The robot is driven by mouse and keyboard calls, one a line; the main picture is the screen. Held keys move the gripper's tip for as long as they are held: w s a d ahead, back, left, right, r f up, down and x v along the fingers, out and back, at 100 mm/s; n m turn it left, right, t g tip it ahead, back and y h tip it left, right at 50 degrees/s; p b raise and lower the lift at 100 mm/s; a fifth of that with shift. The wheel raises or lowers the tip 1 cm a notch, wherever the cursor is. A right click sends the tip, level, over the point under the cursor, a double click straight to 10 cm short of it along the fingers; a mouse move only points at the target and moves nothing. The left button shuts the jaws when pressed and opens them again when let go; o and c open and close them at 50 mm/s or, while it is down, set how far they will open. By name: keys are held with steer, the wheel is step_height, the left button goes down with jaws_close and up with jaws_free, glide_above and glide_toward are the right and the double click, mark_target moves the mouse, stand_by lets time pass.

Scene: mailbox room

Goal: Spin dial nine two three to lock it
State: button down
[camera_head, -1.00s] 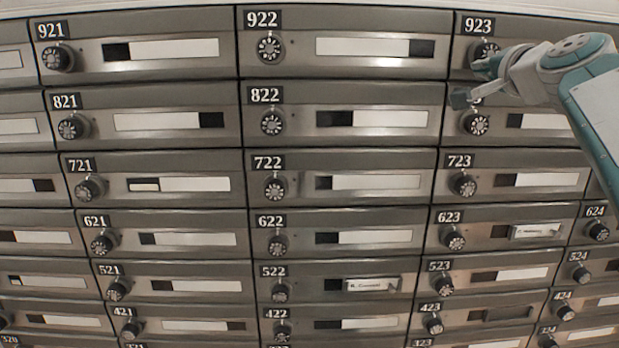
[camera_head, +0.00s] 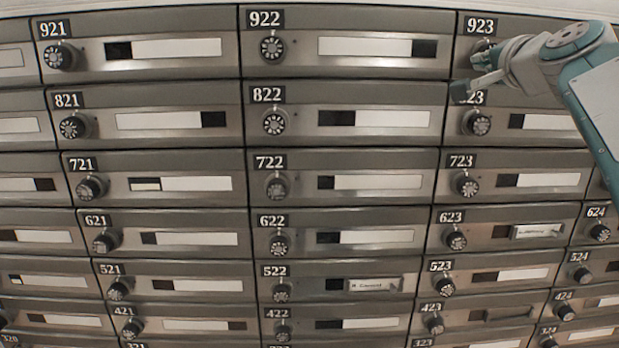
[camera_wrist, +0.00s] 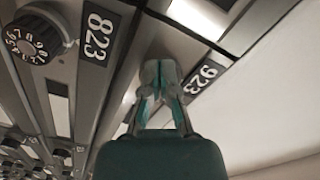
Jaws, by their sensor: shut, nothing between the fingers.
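The mailbox labelled 923 (camera_head: 480,25) is at the top right of the head view, and its label (camera_wrist: 207,80) also shows in the wrist view. Its dial is largely hidden behind my gripper in the head view, and I cannot make it out in the wrist view. My gripper (camera_head: 470,76) is in front of the lower left part of this door, below the label.
Dial 823 (camera_head: 477,123) sits just below my gripper and shows large in the wrist view (camera_wrist: 35,37). Dial 922 (camera_head: 271,48) is to the left. Rows of similar mailboxes with protruding dials fill the wall.

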steer(key=shift+a+r, duration=0.1)
steer(key=shift+r, duration=0.45)
steer(key=shift+a+f, duration=0.1)
steer(key=shift+a, duration=0.05)
steer(key=shift+s, duration=0.15)
steer(key=s, duration=0.6)
steer(key=shift+a+f, duration=0.1)
